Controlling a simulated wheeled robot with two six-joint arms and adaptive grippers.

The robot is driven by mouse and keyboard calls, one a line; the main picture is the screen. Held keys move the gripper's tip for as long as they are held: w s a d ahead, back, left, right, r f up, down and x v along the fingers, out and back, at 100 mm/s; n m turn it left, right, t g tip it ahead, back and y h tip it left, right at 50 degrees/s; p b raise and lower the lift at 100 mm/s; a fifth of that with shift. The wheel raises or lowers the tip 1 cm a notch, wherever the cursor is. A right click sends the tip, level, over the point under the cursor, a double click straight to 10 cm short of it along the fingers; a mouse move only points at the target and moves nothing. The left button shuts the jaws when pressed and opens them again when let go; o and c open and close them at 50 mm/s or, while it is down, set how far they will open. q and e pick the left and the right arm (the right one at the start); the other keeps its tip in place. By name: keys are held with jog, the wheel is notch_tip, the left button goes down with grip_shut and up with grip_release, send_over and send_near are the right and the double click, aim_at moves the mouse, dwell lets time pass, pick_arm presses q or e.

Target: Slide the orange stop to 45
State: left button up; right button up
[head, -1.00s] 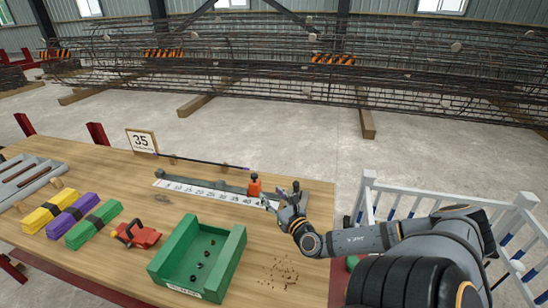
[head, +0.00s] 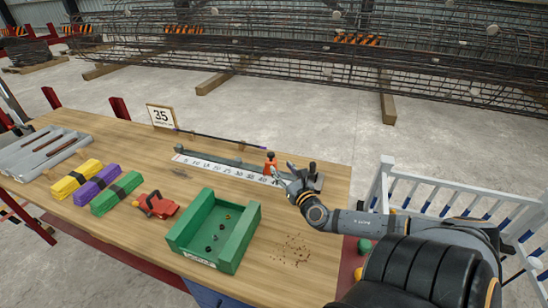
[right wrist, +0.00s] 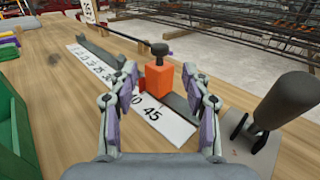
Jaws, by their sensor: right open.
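The orange stop (head: 271,162) sits on the rail behind a white number strip (head: 222,170) on the wooden table. In the right wrist view the orange block (right wrist: 159,80) has a dark round knob on top. It stands near the 40 mark; the exact reading is unclear. The 45 mark on the strip (right wrist: 152,113) lies nearer to me, with bare rail beside it. My right gripper (head: 282,173) is open; its fingers (right wrist: 160,84) are on the left and right of the block, with visible gaps. My left gripper is not in view.
A dark upright handle (right wrist: 285,103) on a grey plate stands right of the gripper. A 35 sign (head: 161,116) stands at the table's back. A thin dark rod (head: 220,139) lies behind the rail. A green bin (head: 178,236) and red tool (head: 156,205) are left in front.

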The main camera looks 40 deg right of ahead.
aim_at(273, 157)
jog(key=x, duration=0.8)
jog(key=shift+w+f+b, duration=0.1)
jog(key=shift+w+b, duration=0.1)
jog(key=shift+b, duration=0.15)
jog(key=shift+c, duration=0.4)
grip_shut()
